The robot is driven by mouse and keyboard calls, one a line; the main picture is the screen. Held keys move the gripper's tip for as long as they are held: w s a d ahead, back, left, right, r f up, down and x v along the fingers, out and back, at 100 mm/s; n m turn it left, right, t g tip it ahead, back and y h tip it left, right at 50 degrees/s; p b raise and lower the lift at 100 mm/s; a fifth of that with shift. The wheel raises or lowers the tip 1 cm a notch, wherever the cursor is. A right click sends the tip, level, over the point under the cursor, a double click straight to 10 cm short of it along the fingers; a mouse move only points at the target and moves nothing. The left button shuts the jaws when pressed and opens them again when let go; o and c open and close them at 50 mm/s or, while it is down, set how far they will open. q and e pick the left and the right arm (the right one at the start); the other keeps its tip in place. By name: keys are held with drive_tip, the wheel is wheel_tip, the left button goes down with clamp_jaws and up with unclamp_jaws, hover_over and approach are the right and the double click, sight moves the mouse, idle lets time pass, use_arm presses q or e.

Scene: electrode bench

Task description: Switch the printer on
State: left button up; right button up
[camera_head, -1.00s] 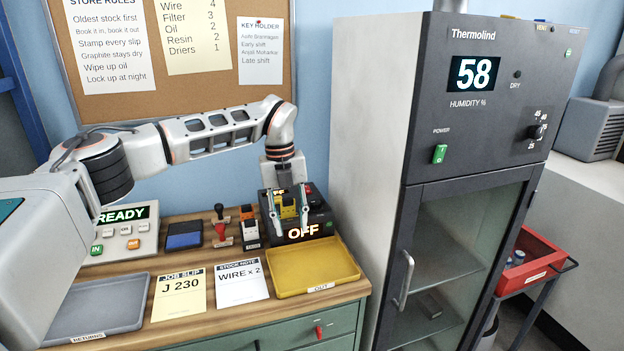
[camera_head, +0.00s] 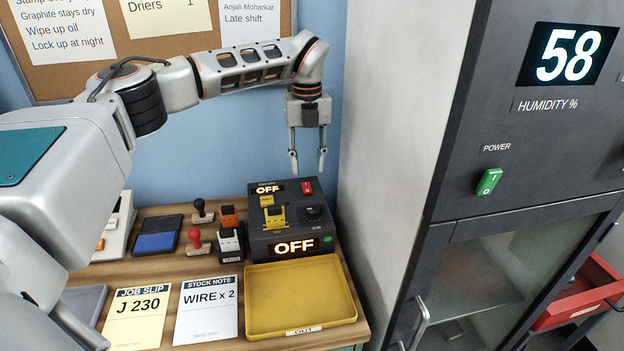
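The printer (camera_head: 262,222) is a dark box at the back right of the bench, with a yellow part on top. Its small upper display and its larger front display (camera_head: 295,246) both read OFF. A red rocker switch (camera_head: 307,188) sits on its top at the back right, and a black knob is below it. My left gripper (camera_head: 308,170) hangs above the back of the printer, fingers pointing down, apart and empty. The fingertips appear clear of the printer. My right gripper is not in view.
A yellow tray (camera_head: 346,297) lies in front of the printer. Stamps (camera_head: 198,247), a blue ink pad (camera_head: 155,243) and two paper slips lie left of it. The tall drying cabinet (camera_head: 390,150) stands close on the right. Free room is above the bench.

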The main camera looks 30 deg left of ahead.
sight(308, 191)
use_arm(q)
wheel_tip(308, 191, down, 7)
drive_tip(key=shift+r+p, duration=0.1)
drive_tip(key=shift+p, duration=0.3)
drive_tip(key=shift+c, duration=0.3)
